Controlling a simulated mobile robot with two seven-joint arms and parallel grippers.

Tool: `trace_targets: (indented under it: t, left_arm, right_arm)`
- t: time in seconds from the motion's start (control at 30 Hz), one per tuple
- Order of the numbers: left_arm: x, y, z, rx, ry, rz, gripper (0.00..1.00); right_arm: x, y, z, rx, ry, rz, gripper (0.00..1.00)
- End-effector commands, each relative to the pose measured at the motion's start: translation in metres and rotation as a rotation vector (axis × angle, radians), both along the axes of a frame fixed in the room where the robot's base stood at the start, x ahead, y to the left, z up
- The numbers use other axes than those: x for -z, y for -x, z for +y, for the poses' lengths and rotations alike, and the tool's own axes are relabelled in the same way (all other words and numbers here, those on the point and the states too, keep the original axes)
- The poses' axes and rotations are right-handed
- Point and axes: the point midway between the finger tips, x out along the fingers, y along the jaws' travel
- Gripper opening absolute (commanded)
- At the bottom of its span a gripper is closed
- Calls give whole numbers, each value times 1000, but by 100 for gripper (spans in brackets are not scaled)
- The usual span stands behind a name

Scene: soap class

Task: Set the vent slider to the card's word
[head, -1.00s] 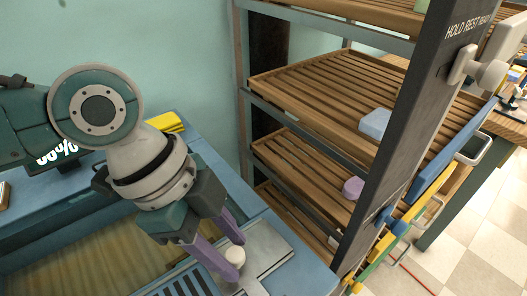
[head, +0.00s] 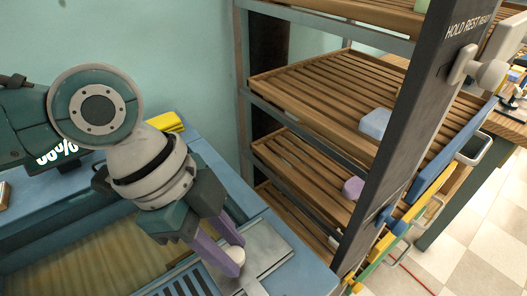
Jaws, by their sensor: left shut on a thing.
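My left gripper (head: 233,257) comes in from the left and points down. Its purple fingers are shut on a small white round knob (head: 238,254) on a grey metal plate (head: 269,247), which I take to be the vent slider. Dark slots of a vent (head: 183,285) show at the bottom edge of the view, left of the knob. My right gripper is not in view.
A wooden slatted rack (head: 310,95) with a blue soap block (head: 375,123) and a purple one (head: 353,187) stands right of the blue bench (head: 310,277). A yellow cloth (head: 165,121) lies behind my arm.

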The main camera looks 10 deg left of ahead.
Motion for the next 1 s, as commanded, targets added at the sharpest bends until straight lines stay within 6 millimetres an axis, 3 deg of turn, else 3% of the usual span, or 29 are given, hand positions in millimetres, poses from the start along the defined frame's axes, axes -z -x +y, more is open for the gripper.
trace_targets:
  t: [0.5,0.73,1.0]
  left_arm:
    - [-1,1,1,0,1,1,0]
    - [-6,32,24,0,-1,7,0]
    - [-1,43,33,0,2,1,0]
  right_arm:
    - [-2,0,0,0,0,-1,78]
    - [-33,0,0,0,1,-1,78]
    - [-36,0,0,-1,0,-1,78]
